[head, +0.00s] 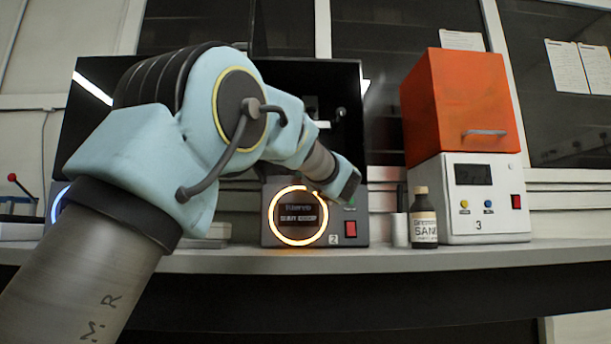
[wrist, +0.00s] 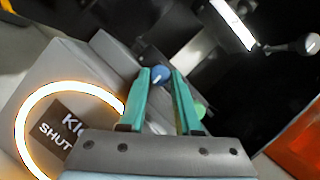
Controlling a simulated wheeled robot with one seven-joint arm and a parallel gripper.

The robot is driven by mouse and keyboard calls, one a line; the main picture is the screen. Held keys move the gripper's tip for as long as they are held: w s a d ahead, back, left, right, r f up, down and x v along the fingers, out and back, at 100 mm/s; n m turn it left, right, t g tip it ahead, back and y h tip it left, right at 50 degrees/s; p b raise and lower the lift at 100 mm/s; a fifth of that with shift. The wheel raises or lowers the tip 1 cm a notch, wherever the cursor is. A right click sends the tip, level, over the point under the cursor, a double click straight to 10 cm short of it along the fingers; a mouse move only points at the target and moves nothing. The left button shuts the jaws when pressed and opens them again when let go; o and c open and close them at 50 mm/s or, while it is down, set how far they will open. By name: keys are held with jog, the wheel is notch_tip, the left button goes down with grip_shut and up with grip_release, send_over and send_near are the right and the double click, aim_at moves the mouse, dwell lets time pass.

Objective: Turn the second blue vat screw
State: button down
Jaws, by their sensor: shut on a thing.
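The blue vat screw (wrist: 160,75) is a small round knob with a pale line on its face, inside the dark machine. In the wrist view my gripper (wrist: 163,72) has its two green fingers closed around it, one on each side. In the head view my gripper (head: 345,186) reaches over the front panel of machine 2 (head: 270,205). There my arm and wrist hide the screw. The vat and any other screw cannot be made out clearly.
Machine 2's panel has a glowing orange ring (head: 298,242) around a display and a red switch (head: 350,229). To the right stand a brown bottle (head: 423,220), a white cylinder (head: 399,230) and orange-topped machine 3 (head: 486,205). A lever with a round end (wrist: 311,43) juts out at right.

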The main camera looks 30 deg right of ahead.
jog(key=shift+f, duration=0.1)
jog(key=c, duration=0.7)
grip_release()
jog(key=shift+o, duration=0.2)
jog(key=p+v, duration=0.1)
jog(key=v, duration=0.9)
jog(key=shift+s, duration=0.4)
